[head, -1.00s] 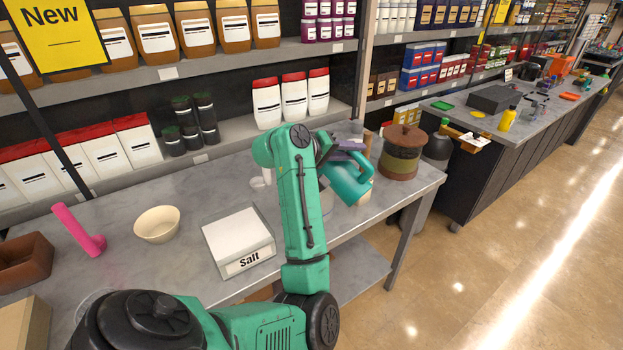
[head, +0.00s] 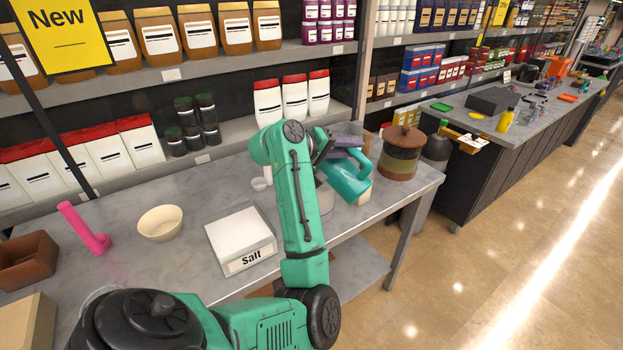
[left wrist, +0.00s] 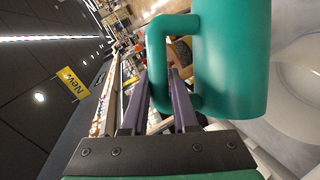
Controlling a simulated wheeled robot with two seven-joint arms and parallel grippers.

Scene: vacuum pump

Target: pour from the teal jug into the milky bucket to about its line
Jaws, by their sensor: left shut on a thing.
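The teal jug (head: 347,178) is held tilted above the right part of the grey table. My left gripper (head: 345,143) is shut on its handle. In the left wrist view the purple fingers (left wrist: 168,85) reach into the jug handle, and the jug body (left wrist: 232,55) fills the upper right. A whitish round vessel (left wrist: 298,88), apparently the milky bucket, lies beyond the jug there. In the head view a pale vessel (head: 325,199) is partly hidden by my left arm and the jug. The jug's contents, any stream and the bucket's line cannot be made out.
A brown lidded jar (head: 402,155) stands right of the jug near the table's end. Stocked shelves rise behind.

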